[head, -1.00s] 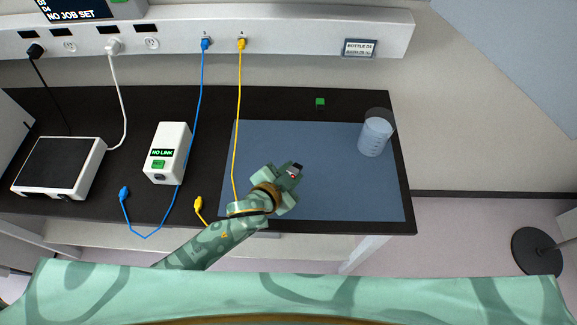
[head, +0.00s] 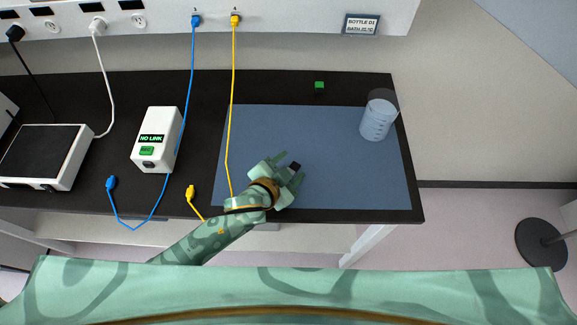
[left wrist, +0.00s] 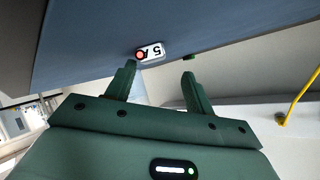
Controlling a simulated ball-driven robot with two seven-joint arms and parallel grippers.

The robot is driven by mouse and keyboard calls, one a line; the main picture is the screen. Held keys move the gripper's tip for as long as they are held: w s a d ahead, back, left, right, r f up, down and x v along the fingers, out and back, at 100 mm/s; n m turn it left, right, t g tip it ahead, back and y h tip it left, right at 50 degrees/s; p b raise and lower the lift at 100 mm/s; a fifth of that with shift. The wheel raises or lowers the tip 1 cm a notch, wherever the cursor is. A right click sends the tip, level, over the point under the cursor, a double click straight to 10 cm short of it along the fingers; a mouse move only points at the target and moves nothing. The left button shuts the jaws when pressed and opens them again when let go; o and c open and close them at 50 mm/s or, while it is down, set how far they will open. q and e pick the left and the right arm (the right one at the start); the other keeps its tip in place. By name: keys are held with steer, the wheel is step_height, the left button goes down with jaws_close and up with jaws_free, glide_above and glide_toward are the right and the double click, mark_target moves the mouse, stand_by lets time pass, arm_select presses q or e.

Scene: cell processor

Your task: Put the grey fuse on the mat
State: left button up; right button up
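The grey fuse (head: 294,167) is a small dark block at the blue mat (head: 330,190) in the head view. In the left wrist view its end (left wrist: 152,51) shows "5 A" and a red dot, against the mat (left wrist: 90,45). My left gripper (head: 291,163) is open, its fingers spread to either side of the fuse. In the left wrist view a gap shows between the fingers (left wrist: 158,72), with the fuse just beyond the tips. It appears to rest on the mat, though its underside is hidden. My right gripper is not in view.
A clear beaker (head: 377,118) stands at the mat's back right corner. A green block (head: 319,85) lies behind the mat. A yellow cable (head: 231,100) hangs close by my left wrist. A white NO LINK box (head: 155,140) stands left. The mat's right half is mostly clear.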

arm_select(q)
steer(key=p+v, duration=0.2)
steer(key=v, duration=1.4)
steer(key=shift+s+p, duration=0.2)
steer(key=shift+p, duration=0.1)
